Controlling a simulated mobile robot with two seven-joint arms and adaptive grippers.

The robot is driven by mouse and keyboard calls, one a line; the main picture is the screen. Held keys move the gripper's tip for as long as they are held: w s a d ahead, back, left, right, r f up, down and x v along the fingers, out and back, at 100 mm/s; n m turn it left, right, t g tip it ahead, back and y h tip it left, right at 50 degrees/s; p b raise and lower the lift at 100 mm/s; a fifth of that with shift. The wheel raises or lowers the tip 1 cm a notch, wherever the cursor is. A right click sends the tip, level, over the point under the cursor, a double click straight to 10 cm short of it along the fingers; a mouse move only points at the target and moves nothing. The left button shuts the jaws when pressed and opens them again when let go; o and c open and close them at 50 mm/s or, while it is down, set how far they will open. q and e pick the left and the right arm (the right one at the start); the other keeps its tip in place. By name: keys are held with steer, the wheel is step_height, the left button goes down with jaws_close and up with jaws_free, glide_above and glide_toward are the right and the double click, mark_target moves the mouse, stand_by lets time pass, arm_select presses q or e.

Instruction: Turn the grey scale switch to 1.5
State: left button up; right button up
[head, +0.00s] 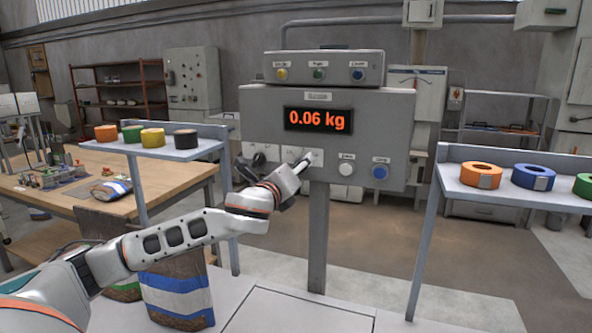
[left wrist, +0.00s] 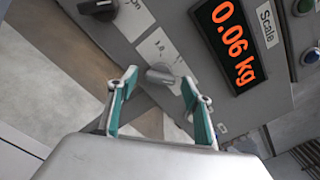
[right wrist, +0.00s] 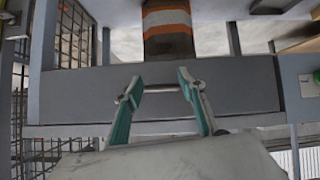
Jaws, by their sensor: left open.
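The grey scale switch (left wrist: 160,75) is a light grey knob on the grey scale panel (head: 225,103), beside a white label plate in the left wrist view. Its pointer setting is too small to read. My left gripper (left wrist: 160,84) is open, with one finger on each side of the switch. I cannot tell whether either finger touches it. In the head view my left arm's end is at the panel below the display and hides the switch. The red display (head: 318,120) reads 0.06 kg. My right gripper (right wrist: 160,86) is open and empty.
A dark knob (left wrist: 100,7) lies beside the grey switch. A white button (head: 346,169) and blue button (head: 381,172) are to the right on the panel. Shelves with tape rolls flank the panel. A striped sack (head: 177,292) stands below my left arm.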

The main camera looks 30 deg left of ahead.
arm_select(q)
steer(key=c, duration=1.1)
arm_select(e)
steer(key=shift+w+r, duration=0.1)
steer(key=shift+r, duration=0.05)
arm_select(q)
steer(key=n+p, duration=0.9)
steer(key=n, duration=0.1)
steer(key=shift+f, duration=0.1)
arm_select(e)
step_height(320, 180, up, 7)
steer(key=d, duration=0.2)
steer(key=shift+h, duration=0.3)
